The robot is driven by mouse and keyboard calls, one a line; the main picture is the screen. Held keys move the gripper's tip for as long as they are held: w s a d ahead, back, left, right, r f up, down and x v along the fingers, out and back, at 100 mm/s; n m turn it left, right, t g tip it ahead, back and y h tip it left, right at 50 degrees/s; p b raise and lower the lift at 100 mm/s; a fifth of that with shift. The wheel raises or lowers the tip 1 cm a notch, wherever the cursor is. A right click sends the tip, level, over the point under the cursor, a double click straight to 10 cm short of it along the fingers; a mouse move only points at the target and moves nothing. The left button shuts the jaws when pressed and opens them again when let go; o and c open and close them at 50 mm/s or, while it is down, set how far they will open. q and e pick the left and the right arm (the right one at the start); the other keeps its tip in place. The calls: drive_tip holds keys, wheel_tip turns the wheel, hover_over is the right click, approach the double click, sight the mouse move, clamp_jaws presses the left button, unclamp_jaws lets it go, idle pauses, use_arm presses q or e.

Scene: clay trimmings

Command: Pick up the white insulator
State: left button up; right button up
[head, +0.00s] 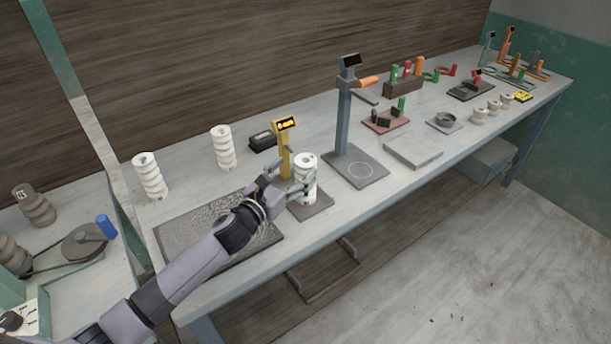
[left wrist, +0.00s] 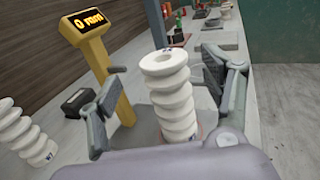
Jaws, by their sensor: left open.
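A white ribbed insulator (head: 307,176) stands upright on the grey plate of a small stand with a yellow post and lit display (head: 285,150). My left gripper (head: 296,187) is open at this insulator. In the left wrist view the insulator (left wrist: 172,98) stands between the two spread fingers, with a visible gap on the left finger's side; I cannot tell whether the right finger touches it. Two more white insulators stand upright farther left on the bench, one near the back (head: 223,148) and one at the left (head: 150,176). My right gripper is not in view.
A speckled dark mat (head: 180,232) lies under my left arm. A black box (head: 263,140) sits behind the yellow post. A tall grey press-like stand (head: 344,125) is to the right. Brown insulators (head: 35,206) stand on the left table. Tools fill the far right.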

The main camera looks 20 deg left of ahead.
sight(305, 159)
use_arm(q)
drive_tip(key=shift+w+d+r, duration=0.1)
drive_tip(key=shift+w+d, duration=0.05)
drive_tip(key=shift+w, duration=0.25)
drive_tip(key=p+x, duration=0.1)
drive_tip(key=x, duration=0.2)
drive_tip(key=shift+w+d, duration=0.2)
drive_tip(key=shift+w+d+p, duration=0.2)
drive_tip(key=shift+w+p, duration=0.1)
drive_tip(key=shift+w, duration=0.15)
drive_tip(key=shift+a, duration=0.1)
drive_tip(key=shift+c, duration=1.7)
clamp_jaws()
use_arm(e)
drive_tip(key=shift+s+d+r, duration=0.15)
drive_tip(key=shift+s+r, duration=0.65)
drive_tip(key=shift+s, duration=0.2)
